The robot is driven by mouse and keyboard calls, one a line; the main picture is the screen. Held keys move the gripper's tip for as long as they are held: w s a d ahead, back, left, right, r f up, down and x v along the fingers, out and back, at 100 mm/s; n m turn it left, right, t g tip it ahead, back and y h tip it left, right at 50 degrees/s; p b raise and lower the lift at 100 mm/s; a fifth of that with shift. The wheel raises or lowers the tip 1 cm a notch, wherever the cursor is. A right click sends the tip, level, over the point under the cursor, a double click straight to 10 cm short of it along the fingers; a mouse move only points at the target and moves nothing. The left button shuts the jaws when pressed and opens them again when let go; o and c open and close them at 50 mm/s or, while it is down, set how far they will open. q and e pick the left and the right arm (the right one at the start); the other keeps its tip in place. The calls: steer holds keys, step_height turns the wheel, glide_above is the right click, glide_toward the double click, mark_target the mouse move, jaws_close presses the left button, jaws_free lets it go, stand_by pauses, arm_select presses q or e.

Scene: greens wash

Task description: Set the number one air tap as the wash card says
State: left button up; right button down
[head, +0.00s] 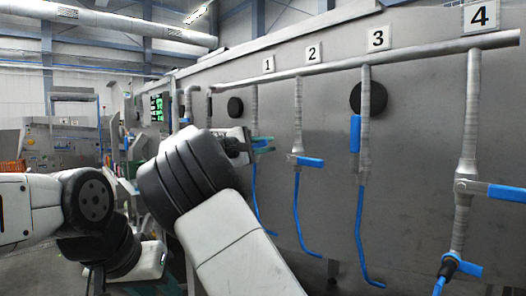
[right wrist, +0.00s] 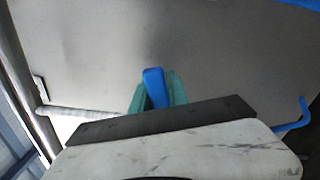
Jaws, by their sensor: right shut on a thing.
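The number one air tap hangs on a thin drop pipe (head: 254,105) under the sign marked 1 (head: 268,65). My right gripper (head: 262,143) is at this tap, with my right arm covering part of it from the left. In the right wrist view, the green fingers of my right gripper (right wrist: 155,92) are shut on the tap's blue handle (right wrist: 153,88), whose end shows between them. The exact angle of the handle is hard to tell. My left arm is at the lower left, and its fingers cannot be made out. No readable wash card shows.
Tap two's blue handle (head: 310,162) and tap four's blue handle (head: 507,193) point right, across their pipes. Tap three's blue handle (head: 355,133) lies along its pipe. Blue hoses hang below. A screen with small green text (head: 157,108) is too small to read.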

steer(key=shift+w+a+r+n, duration=0.2)
steer(key=shift+r+n, duration=0.25)
steer(key=shift+n, duration=0.3)
steer(key=shift+w+a+r+n, duration=0.2)
steer(key=shift+r+n, duration=0.25)
steer(key=shift+n, duration=0.3)
steer(key=c, duration=1.3)
jaws_free()
steer(key=shift+v, duration=3.85)
steer(key=shift+c, duration=0.3)
